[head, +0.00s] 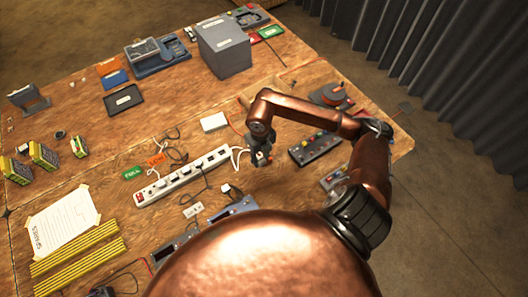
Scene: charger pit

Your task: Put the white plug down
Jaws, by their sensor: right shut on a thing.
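My right gripper (262,157) points down over the table, just right of the power strip's far end. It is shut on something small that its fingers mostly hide. A white cord (236,152) curves up beside the fingers, so the held thing looks like the white plug, though its body cannot be made out. The white power strip (150,193) lies slantwise on the wooden table (125,215), with dark sockets and a red switch at its near left end. My left gripper is not in view.
A white box (214,121) lies behind the strip. A dark panel with coloured buttons (315,147) lies right of the gripper. Dark cables (172,150) and green and orange tags (133,173) lie near the strip. A large grey box (224,48) stands at the back.

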